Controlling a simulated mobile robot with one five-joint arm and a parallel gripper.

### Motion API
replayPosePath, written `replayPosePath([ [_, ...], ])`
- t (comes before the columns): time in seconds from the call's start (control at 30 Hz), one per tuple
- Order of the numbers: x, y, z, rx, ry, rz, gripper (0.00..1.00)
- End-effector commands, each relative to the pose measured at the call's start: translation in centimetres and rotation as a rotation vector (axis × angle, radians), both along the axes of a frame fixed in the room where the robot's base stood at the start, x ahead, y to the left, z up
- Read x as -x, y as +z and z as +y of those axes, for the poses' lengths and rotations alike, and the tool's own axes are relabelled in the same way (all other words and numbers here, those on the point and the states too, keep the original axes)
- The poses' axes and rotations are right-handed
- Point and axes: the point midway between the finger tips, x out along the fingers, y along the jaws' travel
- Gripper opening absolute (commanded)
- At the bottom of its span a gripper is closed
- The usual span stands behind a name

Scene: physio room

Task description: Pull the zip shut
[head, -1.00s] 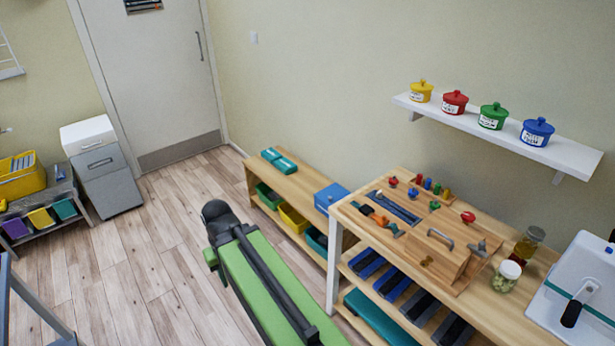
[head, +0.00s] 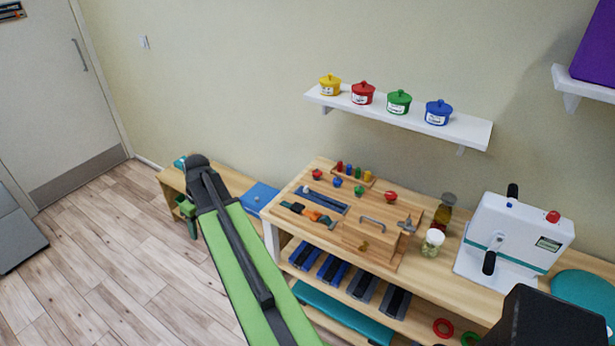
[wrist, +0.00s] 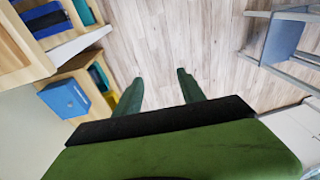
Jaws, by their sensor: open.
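A wooden activity board (head: 375,245) lies on the wooden table against the wall. On its left part is a blue strip (head: 322,200) that looks like the zip; its slider is too small to make out. An orange and green strap (head: 305,212) lies in front of it. My gripper (wrist: 160,78) is open and empty, with two green fingers over bare floor in the wrist view. In the head view my green arm reaches to the left of the table, and the gripper is partly hidden at its far end, well apart from the board. The zip does not show in the wrist view.
A low wooden shelf with a blue box (head: 262,197) stands left of the table. Jars (head: 433,242) and a white device with handles (head: 515,240) stand right of the board. A wall shelf with coloured pots (head: 398,102) hangs above.

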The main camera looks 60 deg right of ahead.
Motion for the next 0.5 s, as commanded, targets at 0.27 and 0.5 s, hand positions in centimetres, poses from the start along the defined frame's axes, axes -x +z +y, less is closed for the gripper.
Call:
replayPosePath([
  [0.27,10.2,7.2,-30.4,0.035,-0.032,-0.183,0.47],
  [0.5,19.5,9.3,-41.4,0.098,-0.032,-0.258,0.47],
])
